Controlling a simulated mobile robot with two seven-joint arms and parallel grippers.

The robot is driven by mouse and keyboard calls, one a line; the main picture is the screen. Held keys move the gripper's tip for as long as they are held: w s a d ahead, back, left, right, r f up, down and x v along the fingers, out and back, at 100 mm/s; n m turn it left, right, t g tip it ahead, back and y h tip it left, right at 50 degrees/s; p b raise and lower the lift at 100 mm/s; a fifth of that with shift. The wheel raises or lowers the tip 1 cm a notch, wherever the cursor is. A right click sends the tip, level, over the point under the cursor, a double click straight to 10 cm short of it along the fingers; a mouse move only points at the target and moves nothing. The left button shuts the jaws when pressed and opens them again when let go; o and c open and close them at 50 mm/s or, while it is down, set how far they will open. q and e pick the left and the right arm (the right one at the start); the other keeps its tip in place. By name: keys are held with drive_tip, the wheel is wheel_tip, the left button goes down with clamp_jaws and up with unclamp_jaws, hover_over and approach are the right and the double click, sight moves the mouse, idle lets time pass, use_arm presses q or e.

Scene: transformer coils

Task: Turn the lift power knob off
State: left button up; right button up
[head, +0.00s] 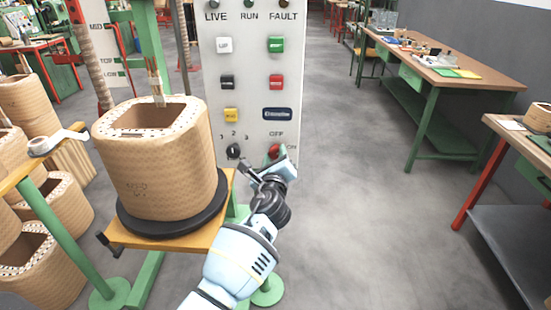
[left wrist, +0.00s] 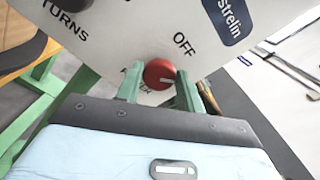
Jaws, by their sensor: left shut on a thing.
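The red lift power knob (head: 274,151) is low on the right of the white control panel (head: 252,60), below the word OFF. The fingers and hand hide part of the knob and nearby lettering. My right gripper is in neither view.
A black knob (head: 234,151) marked 1, 2, 3 is left of the red one, with several coloured buttons above. A large coil (head: 155,165) stands on a black disc on a yellow platform (head: 218,222) close left of my arm. Open floor lies right; workbenches (head: 445,72) stand beyond.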

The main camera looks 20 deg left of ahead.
use_arm(q)
drive_tip(key=n, duration=0.2)
drive_tip(key=n+b, duration=0.1)
drive_tip(key=n, duration=0.1)
drive_tip(key=n+b, duration=0.1)
drive_tip(key=n, duration=0.1)
drive_tip(key=shift+f+n, duration=0.25)
drive_tip(key=shift+n, duration=0.05)
drive_tip(key=shift+n+b, duration=0.65)
drive_tip(key=shift+n, duration=1.35)
drive_tip(key=o, duration=1)
drive_tip(key=shift+r, duration=0.1)
drive_tip(key=shift+s, duration=0.1)
drive_tip(key=v, duration=0.7)
drive_tip(key=shift+s+d+p, duration=0.1)
drive_tip(key=shift+s+p, duration=0.2)
drive_tip(key=shift+s, duration=0.05)
